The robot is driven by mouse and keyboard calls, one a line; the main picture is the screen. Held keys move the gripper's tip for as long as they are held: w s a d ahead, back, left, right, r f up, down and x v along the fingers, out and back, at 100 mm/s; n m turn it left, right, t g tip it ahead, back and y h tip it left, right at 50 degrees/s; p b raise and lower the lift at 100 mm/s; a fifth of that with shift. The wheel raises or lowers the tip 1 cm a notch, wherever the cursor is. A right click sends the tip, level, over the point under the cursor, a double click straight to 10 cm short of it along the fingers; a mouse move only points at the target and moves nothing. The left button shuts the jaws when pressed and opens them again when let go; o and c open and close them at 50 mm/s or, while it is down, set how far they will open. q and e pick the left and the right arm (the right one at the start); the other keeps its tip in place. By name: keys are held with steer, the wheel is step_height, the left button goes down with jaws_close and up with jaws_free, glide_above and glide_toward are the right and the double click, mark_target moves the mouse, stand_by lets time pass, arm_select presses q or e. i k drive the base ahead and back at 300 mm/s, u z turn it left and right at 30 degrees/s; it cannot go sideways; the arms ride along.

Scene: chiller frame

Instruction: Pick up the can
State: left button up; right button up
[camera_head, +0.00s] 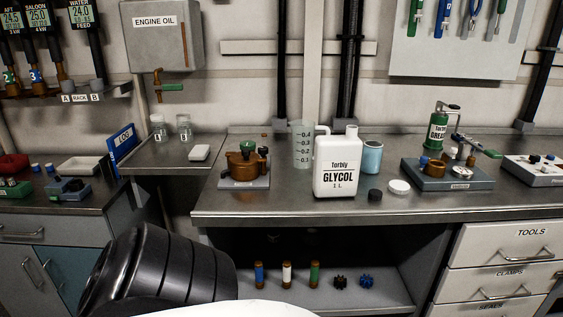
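A white container labelled "GLYCOL 1 L" (337,165) stands upright on the metal bench (290,207), with its neck at the top right. A green can with a white label (438,131) stands farther right, at a grey base with brass parts. I cannot tell which of the two the task means. A black rounded part at the lower left looks like my own arm. Neither of my grippers is in view.
A graduated clear beaker (303,147) stands close left of the glycol container. A blue-grey cup (372,157), white lid (399,187) and black cap (375,195) are to its right. A brass valve (245,164) sits farther left. The bench front is mostly clear.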

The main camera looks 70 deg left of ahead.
mark_target(337, 161)
steer(key=u, duration=1.9)
